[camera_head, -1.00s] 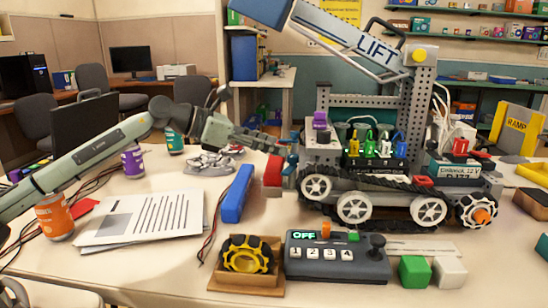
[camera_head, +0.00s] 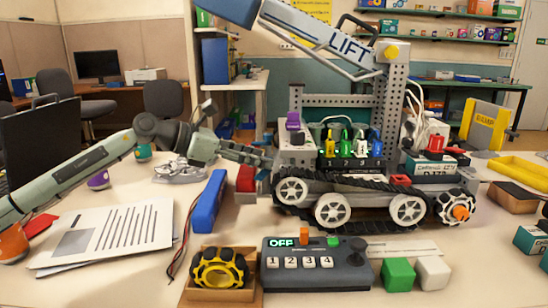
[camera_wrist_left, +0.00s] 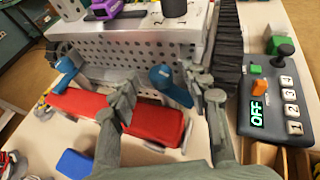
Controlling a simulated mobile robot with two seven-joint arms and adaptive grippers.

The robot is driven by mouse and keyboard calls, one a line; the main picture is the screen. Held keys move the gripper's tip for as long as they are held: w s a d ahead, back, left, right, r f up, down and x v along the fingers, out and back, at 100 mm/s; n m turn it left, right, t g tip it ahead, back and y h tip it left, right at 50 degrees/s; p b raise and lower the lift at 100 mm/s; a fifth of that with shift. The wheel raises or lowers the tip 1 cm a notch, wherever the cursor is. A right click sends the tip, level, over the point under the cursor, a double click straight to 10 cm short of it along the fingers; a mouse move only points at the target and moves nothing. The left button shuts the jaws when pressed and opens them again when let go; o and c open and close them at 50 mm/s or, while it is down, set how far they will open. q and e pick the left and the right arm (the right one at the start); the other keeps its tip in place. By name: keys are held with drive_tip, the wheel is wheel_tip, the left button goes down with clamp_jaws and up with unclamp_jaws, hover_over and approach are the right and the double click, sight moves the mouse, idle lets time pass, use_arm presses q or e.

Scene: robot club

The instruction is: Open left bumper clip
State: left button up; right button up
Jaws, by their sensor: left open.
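The tracked competition robot (camera_head: 345,190) stands on the table with its red bumper (camera_head: 247,178) at its left end. In the left wrist view the red bumper (camera_wrist_left: 155,121) lies across the end of the chassis. Two blue clips sit along it: a nearer clip (camera_wrist_left: 170,82) and a farther clip (camera_wrist_left: 67,68). My left gripper (camera_head: 266,158) is at the bumper end. In the wrist view its open fingers (camera_wrist_left: 168,95) straddle the nearer clip, with nothing visibly gripped. I cannot tell whether they touch it. My right gripper is not in view.
A control box (camera_head: 316,264) reading OFF and a crate (camera_head: 222,294) with a yellow wheel stand in front. A blue block (camera_head: 209,201) and papers (camera_head: 108,236) lie left of the robot. Green (camera_head: 397,274) and white (camera_head: 432,273) cubes are at front right.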

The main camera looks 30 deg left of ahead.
use_arm(q)
drive_tip(key=shift+x, duration=0.75)
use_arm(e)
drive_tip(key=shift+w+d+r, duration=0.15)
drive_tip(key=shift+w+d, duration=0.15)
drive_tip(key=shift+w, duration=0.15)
use_arm(q)
drive_tip(key=shift+s, duration=0.1)
drive_tip(key=shift+c, duration=0.5)
drive_tip(key=c, duration=1)
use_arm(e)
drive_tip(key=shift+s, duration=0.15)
